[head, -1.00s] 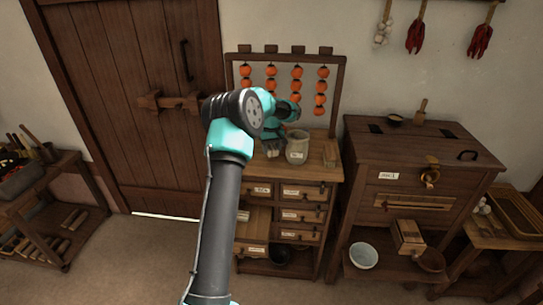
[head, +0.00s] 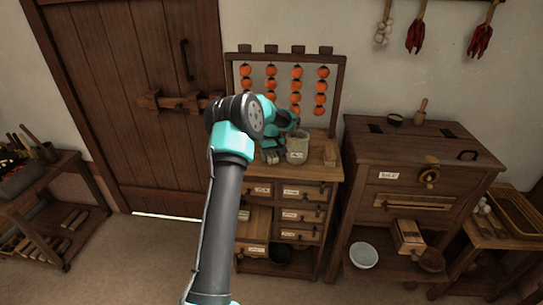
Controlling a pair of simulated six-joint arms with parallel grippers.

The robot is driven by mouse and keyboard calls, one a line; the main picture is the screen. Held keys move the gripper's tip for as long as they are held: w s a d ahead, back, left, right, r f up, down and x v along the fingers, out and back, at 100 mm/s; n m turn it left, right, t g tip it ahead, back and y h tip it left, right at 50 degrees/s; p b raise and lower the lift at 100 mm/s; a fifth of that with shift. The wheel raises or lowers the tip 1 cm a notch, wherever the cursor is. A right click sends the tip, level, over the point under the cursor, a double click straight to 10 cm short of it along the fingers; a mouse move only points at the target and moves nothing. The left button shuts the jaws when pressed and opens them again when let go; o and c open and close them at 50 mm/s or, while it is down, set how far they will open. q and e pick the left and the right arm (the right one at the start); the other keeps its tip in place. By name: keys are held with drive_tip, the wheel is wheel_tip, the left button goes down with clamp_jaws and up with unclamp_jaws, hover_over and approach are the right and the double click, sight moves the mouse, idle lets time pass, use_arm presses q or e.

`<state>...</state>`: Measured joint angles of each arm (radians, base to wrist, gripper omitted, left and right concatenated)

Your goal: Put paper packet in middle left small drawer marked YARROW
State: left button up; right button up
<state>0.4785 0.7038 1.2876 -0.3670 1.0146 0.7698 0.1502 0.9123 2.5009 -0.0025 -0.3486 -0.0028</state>
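My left gripper (head: 273,156) is over the top of the small-drawer cabinet (head: 318,176), just left of a pale labelled jar (head: 298,150). Its fingers point down and are small and partly behind my arm, so I cannot tell whether they are open or hold anything. I cannot make out the paper packet. On the cabinet's left side a drawer (head: 255,222) looks pulled out, with a light wood interior and a label on its front; the lettering is too small to read. My arm covers part of the cabinet's left edge. My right gripper is not in view.
A wooden block (head: 330,154) lies right of the jar. A rack of hanging orange fruit (head: 321,86) rises behind the cabinet top. A large wooden chest (head: 420,155) stands to the right, with a white bowl (head: 363,255) low in front. The floor at left is clear.

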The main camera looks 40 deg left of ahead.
sight(271, 154)
use_arm(q)
drive_tip(key=shift+o, duration=1.2)
wheel_tip(271, 154, up, 12)
drive_tip(key=shift+r, duration=0.2)
drive_tip(key=shift+o, duration=0.5)
